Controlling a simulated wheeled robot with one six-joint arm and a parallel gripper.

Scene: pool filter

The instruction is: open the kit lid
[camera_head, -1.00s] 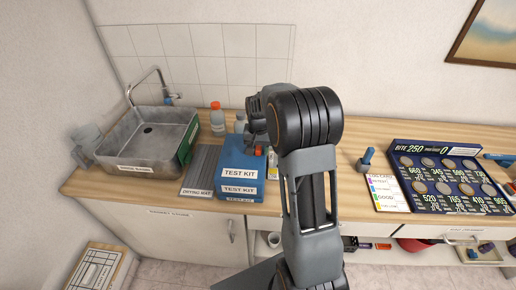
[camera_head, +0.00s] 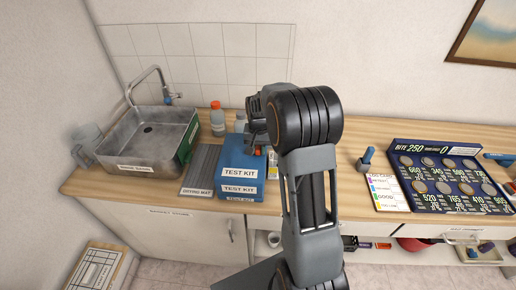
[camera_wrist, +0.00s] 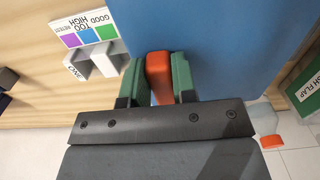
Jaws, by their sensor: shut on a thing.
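The blue test kit (camera_head: 241,187) stands on the counter, with white TEST KIT labels on its lid and front. Its lid (camera_head: 237,157) looks closed. In the wrist view the blue lid surface (camera_wrist: 220,45) fills much of the picture. An orange tab (camera_wrist: 159,72) sits at the lid's edge. My gripper (camera_wrist: 157,82) has its green fingers on both sides of the tab, shut on it. In the head view my wrist and arm cover the right part of the kit and most of the gripper.
A grey drying mat (camera_head: 201,168) and a metal sink (camera_head: 137,150) lie left of the kit. A bottle with an orange cap (camera_head: 217,120) stands behind it. A colour card (camera_wrist: 84,28) is beside the kit. A blue-handled thing (camera_head: 366,158) and a dark coin board (camera_head: 450,180) are at right.

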